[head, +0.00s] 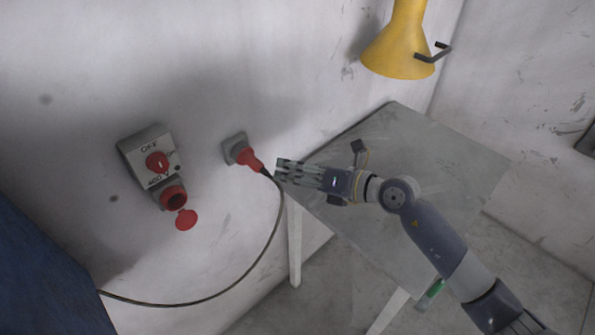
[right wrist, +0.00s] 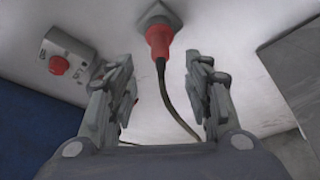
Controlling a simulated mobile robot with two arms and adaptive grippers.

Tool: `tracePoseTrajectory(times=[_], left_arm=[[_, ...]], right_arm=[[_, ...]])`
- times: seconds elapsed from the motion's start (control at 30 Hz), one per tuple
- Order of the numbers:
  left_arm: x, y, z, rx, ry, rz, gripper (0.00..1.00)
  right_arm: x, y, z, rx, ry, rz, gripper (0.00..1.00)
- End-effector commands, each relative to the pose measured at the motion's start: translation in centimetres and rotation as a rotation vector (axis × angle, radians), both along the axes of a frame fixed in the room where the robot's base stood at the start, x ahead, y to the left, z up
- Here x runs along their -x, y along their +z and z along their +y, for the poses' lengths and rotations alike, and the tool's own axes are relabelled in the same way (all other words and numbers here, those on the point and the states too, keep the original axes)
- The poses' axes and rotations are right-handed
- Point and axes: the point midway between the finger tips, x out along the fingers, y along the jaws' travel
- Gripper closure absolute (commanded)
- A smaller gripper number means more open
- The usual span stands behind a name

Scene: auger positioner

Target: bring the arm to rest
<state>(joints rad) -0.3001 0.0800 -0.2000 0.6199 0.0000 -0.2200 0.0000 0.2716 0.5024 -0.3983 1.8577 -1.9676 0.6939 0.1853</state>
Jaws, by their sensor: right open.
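My right gripper (head: 281,170) is at the left edge of the grey table, just right of and below a red plug (head: 249,159). In the right wrist view its two fingers (right wrist: 160,95) stand apart with nothing held between them. The plug, also in the right wrist view (right wrist: 158,40), sits in a grey wall socket (head: 234,145) beyond the fingertips. A black cable hangs from the plug and passes behind the gap between the fingers. My left gripper is not in view.
A grey switch box (head: 147,141) with a red knob and a red socket with its lid hanging open is on the wall at left. The grey table (head: 430,150) lies under my right arm. A yellow lamp (head: 400,50) hangs above. A blue panel (head: 40,270) is at lower left.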

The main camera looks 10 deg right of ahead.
Motion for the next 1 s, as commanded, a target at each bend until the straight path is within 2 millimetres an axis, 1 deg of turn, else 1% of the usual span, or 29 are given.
tracePoseTrajectory(times=[0.07,0.2,0.67,0.77,0.87,0.9,0.97,1.0], left_arm=[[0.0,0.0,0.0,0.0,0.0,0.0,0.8],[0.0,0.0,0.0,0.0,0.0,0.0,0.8],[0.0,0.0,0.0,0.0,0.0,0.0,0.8],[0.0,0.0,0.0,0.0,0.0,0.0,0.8],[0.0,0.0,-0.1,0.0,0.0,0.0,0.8],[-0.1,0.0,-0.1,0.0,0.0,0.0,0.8],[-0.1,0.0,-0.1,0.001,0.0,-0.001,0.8],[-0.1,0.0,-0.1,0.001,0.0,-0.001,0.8]], right_arm=[[0.4,0.1,-0.4,0.0,0.001,0.001,0.54],[0.5,0.3,-0.6,0.0,0.0,0.0,0.54],[0.5,0.4,-0.4,-0.012,-0.001,-0.002,0.54],[0.9,1.7,0.2,-0.095,-0.011,-0.011,0.54],[1.6,4.5,0.9,-0.278,-0.045,-0.025,0.54],[1.9,6.0,0.8,-0.376,-0.071,-0.029,0.54],[2.1,8.2,0.1,-0.533,-0.125,-0.029,0.54],[2.3,9.4,-0.7,-0.637,-0.167,-0.024,0.54]])
